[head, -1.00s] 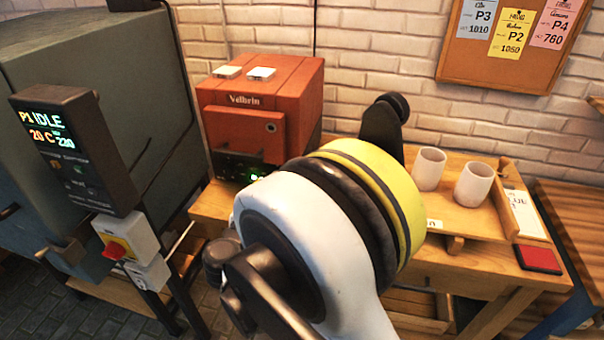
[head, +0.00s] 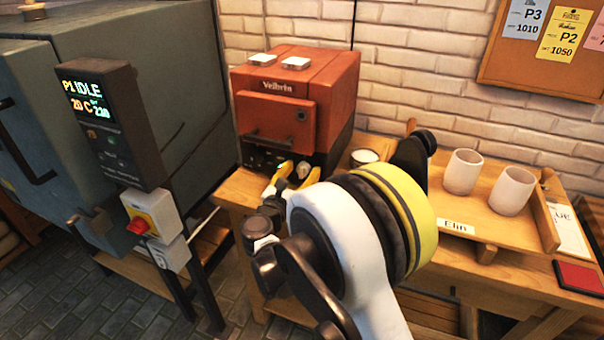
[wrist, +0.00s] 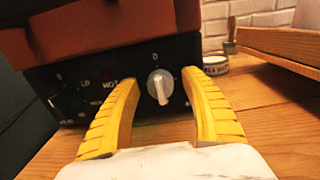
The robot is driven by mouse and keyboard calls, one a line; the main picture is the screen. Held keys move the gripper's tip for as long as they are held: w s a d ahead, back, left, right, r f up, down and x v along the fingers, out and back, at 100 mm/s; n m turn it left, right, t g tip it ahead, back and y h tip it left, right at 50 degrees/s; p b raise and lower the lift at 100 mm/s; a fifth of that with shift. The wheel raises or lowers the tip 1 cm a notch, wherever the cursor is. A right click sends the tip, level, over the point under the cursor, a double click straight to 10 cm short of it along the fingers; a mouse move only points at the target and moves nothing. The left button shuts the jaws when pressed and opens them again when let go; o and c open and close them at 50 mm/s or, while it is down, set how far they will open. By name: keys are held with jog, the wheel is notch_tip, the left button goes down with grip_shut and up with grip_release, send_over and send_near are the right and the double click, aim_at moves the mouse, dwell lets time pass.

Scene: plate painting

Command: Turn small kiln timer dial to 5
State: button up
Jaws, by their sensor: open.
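The small red kiln (head: 272,105), marked Velbrin, stands on the wooden bench with a black control panel (head: 262,155) along its base. In the wrist view a light grey dial (wrist: 160,86) sits on that panel (wrist: 100,72), its ridge close to upright. My gripper (wrist: 165,88) is open, its two yellow fingers on either side of the dial with gaps between; I cannot tell whether they touch the panel. In the head view my gripper (head: 290,170) is at the kiln's front, below its door. The dial's scale markings are too small to read.
A larger grey kiln (head: 160,80) with an IDLE display (head: 88,100) and a red switch (head: 138,226) stands at left. My arm hides part of the bench. Two white cups (head: 462,172) stand on a wooden tray (head: 485,235) at right. A small round jar (wrist: 215,63) is right of the kiln.

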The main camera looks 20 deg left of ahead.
grip_shut()
jog(key=shift+m, duration=0.3)
jog(key=m, duration=0.3)
jog(key=shift+d+m, duration=0.1)
jog(key=shift+m, duration=0.3)
jog(key=m, duration=0.4)
jog(key=shift+m, duration=0.3)
jog(key=m, duration=0.4)
jog(key=shift+d, duration=0.1)
jog(key=m, duration=0.4)
jog(key=shift+f+m, duration=0.1)
jog(key=shift+m, duration=0.5)
